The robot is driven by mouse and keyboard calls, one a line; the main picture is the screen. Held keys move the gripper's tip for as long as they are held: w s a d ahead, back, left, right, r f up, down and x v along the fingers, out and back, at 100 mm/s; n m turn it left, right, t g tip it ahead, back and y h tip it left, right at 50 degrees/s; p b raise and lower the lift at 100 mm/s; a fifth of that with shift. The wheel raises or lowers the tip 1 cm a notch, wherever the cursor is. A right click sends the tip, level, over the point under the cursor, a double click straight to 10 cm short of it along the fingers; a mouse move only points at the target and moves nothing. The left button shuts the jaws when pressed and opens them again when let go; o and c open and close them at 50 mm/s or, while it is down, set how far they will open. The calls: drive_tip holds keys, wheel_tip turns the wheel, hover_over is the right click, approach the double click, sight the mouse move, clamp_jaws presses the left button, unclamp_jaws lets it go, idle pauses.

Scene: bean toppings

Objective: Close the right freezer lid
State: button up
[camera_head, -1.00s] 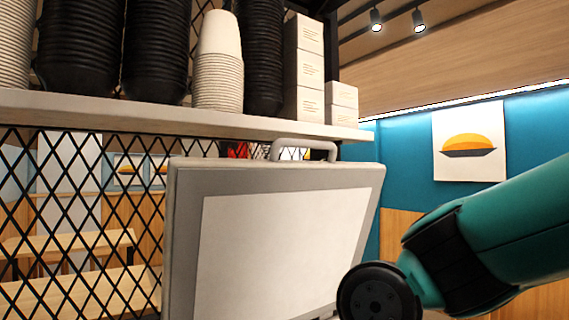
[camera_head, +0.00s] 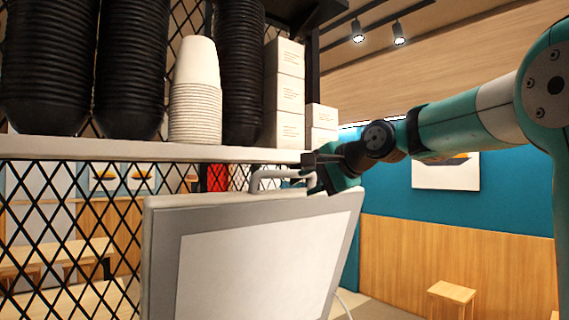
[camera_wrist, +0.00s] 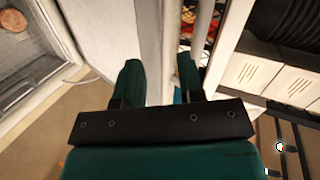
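The right freezer lid (camera_head: 255,265) stands raised, nearly upright, its pale inner panel facing me in the head view. Its grey handle (camera_head: 268,177) shows above the lid's top edge. My gripper (camera_head: 318,178) is at the lid's upper right corner, close to the handle's right end. In the wrist view, my gripper's fingers (camera_wrist: 159,76) are apart, with the lid's pale edge (camera_wrist: 150,40) running between and beyond them. The handle shows as a grey bar (camera_wrist: 204,30) near the right finger. I cannot tell whether a finger touches the lid.
A white shelf (camera_head: 130,150) runs just above and behind the lid, with black bowl stacks (camera_head: 130,70), white cups (camera_head: 195,90) and boxes (camera_head: 285,95). A black mesh (camera_head: 70,230) stands behind. A wooden stool (camera_head: 452,292) is at the lower right, with open floor nearby.

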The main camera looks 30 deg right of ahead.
sight(291, 173)
drive_tip(key=d+r+m+t, duration=0.2)
drive_tip(key=d+r+m, duration=0.1)
drive_tip(key=d+r, duration=0.25)
drive_tip(key=shift+h, duration=0.4)
drive_tip(key=p+x, duration=0.6)
drive_tip(key=x, duration=1)
drive_tip(key=shift+w+f, duration=0.2)
drive_tip(key=shift+w, duration=0.05)
drive_tip(key=shift+w+a+f, duration=0.15)
drive_tip(key=shift+w+f, duration=0.2)
drive_tip(key=shift+w, duration=0.3)
clamp_jaws()
